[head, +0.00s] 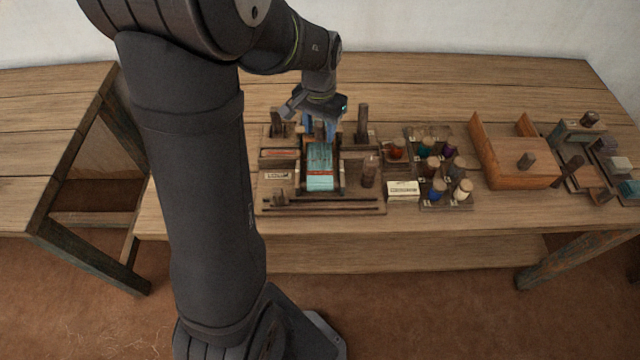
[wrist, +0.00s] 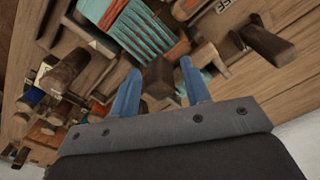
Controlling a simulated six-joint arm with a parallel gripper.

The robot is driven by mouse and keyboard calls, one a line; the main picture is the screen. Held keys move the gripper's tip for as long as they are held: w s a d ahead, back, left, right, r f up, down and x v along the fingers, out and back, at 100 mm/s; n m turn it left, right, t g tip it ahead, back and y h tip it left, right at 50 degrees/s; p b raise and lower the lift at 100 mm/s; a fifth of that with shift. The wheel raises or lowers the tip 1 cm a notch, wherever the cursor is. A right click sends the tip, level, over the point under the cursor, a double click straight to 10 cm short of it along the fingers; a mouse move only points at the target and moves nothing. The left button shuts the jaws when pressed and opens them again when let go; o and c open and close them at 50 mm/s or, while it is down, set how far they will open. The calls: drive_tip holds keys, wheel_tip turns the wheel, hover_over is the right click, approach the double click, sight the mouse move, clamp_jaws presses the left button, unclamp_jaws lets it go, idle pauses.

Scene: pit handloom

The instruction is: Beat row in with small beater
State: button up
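The small loom (head: 365,205) stands on the table with a teal cloth strip (head: 320,160) along its middle; an orange-red line crosses the strip. The cloth (wrist: 140,28) also shows at the top of the wrist view, with orange and teal bands. My gripper (head: 319,122) is over the far end of the cloth, pointing down. In the wrist view its blue fingers (wrist: 160,66) are apart. A wooden upright handle (wrist: 158,78), perhaps the small beater's, shows between them with gaps on both sides. Whether the fingers reach down beside it is hard to tell.
Wooden posts (head: 362,122) rise near the gripper. To the right are a rack of coloured spools (head: 430,165), a white labelled box (head: 403,190) and a wooden open box (head: 510,165). More small tools lie at the far right. The table front is bare.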

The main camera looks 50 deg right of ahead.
drive_tip(key=c, duration=0.7)
drive_tip(key=s+a, duration=0.4)
drive_tip(key=shift+s+a, duration=0.4)
drive_tip(key=shift+o, duration=0.9)
drive_tip(key=shift+s+a, duration=0.5)
drive_tip(key=shift+a, duration=0.05)
drive_tip(key=shift+w+d, duration=2.3)
drive_tip(key=shift+d, duration=0.15)
drive_tip(key=shift+c, duration=0.2)
drive_tip(key=o, duration=0.4)
drive_tip(key=shift+w+d, duration=0.15)
drive_tip(key=shift+c, duration=0.2)
drive_tip(key=o, duration=0.3)
